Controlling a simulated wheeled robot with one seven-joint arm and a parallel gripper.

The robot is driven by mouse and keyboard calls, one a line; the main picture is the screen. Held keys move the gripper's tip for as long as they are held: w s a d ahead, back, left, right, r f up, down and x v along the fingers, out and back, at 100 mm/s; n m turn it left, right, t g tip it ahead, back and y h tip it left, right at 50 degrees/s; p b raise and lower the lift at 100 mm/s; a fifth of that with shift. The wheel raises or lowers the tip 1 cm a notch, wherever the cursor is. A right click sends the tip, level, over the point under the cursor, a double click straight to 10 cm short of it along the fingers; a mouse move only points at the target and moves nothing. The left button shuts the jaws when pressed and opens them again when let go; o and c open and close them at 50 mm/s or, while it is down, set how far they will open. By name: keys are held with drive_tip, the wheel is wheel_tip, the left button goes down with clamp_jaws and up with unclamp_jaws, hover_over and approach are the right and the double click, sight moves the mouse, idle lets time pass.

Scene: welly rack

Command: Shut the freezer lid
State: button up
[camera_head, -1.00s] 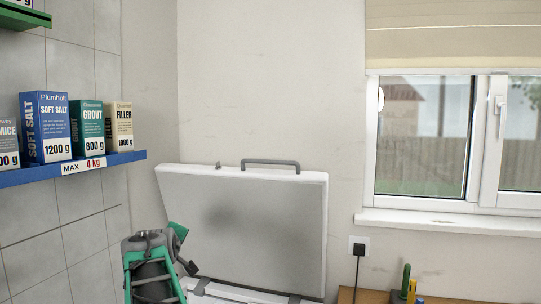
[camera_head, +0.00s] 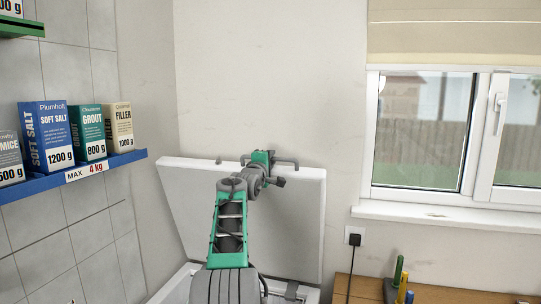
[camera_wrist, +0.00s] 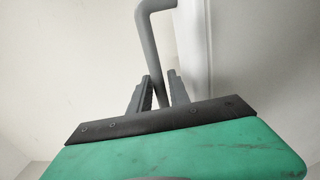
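The freezer lid (camera_head: 180,190) is a white slab with a grey inner panel, standing raised and open against the back wall. Its grey bar handle (camera_head: 288,162) is at the top edge. The freezer body's white rim (camera_head: 172,288) shows low, partly hidden by my arm. My gripper (camera_head: 262,158) is at the lid's top edge by the handle. In the wrist view, my gripper's two fingers (camera_wrist: 160,90) are spread on either side of the handle bar (camera_wrist: 150,40), with narrow gaps visible. The white lid edge (camera_wrist: 194,50) lies just right of them. Whether they touch the bar is unclear.
A blue shelf (camera_head: 50,185) with several boxes is on the left wall. A window (camera_head: 420,130) with a sill is at right. A wooden top (camera_head: 370,290) with upright tools stands at the lower right, below a socket with a plug (camera_head: 354,238).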

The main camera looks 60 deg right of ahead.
drive_tip(key=shift+c, duration=0.4)
clamp_jaws()
idle(1.0)
